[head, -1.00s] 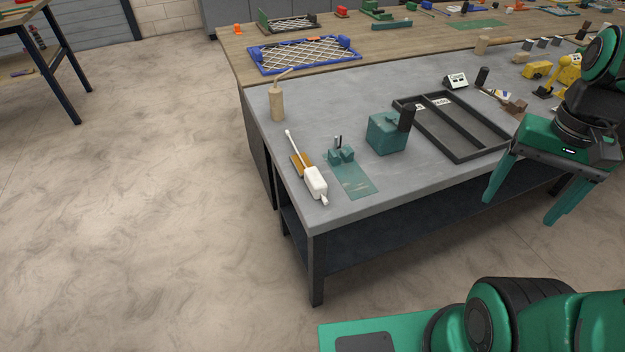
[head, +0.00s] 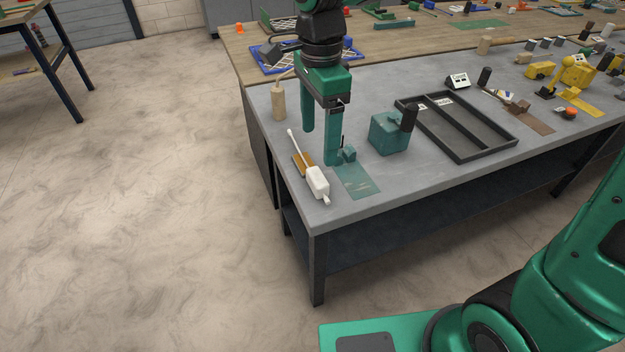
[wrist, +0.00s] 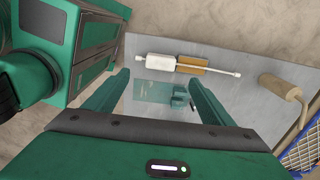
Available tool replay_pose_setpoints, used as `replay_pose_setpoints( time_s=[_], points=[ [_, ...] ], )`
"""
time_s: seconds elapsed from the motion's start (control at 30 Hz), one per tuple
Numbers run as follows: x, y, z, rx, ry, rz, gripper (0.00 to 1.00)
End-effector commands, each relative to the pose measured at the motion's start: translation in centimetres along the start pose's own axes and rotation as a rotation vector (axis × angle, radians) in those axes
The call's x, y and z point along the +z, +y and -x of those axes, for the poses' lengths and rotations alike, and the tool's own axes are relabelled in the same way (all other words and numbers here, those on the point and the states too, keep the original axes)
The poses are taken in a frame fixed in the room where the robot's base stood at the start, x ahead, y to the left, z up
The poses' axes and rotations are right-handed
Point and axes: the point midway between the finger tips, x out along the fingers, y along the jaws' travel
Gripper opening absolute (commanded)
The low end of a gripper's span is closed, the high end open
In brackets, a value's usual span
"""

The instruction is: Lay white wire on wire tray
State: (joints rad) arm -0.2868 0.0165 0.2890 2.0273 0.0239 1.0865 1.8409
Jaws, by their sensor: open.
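A black tray (head: 489,151) with two compartments and small white labels lies right of the table's middle; it may be the wire tray. I cannot identify the white wire for sure. A white block with a thin white rod (head: 317,181) lies at the table's left end, beside an orange-brown piece; it also shows in the wrist view (wrist: 160,61). My gripper (head: 320,147) is open and empty, fingers pointing down, over the left end of the table near small teal blocks (head: 348,153). In the wrist view my gripper's fingers (wrist: 158,78) are spread apart, with the white block beyond the tips.
A teal box with a black cylinder (head: 389,132) stands between my gripper and the tray. A tan spouted bottle (head: 278,102) stands left of my gripper. A flat teal mat (head: 358,183) lies near the front edge. A blue-framed mesh (head: 270,68) lies on the wooden table behind.

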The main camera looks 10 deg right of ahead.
Motion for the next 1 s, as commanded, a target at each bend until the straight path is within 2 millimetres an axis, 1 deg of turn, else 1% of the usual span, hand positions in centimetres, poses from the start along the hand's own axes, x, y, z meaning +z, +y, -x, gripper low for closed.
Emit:
replay_pose_setpoints(
  time_s=[0.03, 0.2, 0.3, 0.47, 0.53, 0.7, 0.8, 0.9, 1.0],
  points=[
    [0.0, 0.1, -0.8, 0.005, 0.001, -0.001, 0.77],
    [0.0, 0.1, -3.3, 0.005, 0.001, -0.002, 0.77],
    [-0.1, 0.1, -4.4, 0.004, 0.001, -0.003, 0.77],
    [-0.1, 0.1, -5.2, 0.003, 0.001, -0.003, 0.77],
    [-0.1, 0.1, -5.8, 0.003, 0.001, -0.003, 0.77],
    [0.0, 0.0, -8.3, 0.005, 0.001, -0.003, 0.77],
    [0.0, 0.0, -9.4, 0.005, 0.001, -0.003, 0.77],
    [0.0, 0.0, -10.0, 0.002, 0.001, -0.003, 0.77],
    [0.0, -0.1, -10.1, 0.001, 0.001, -0.003, 0.77]
  ],
)
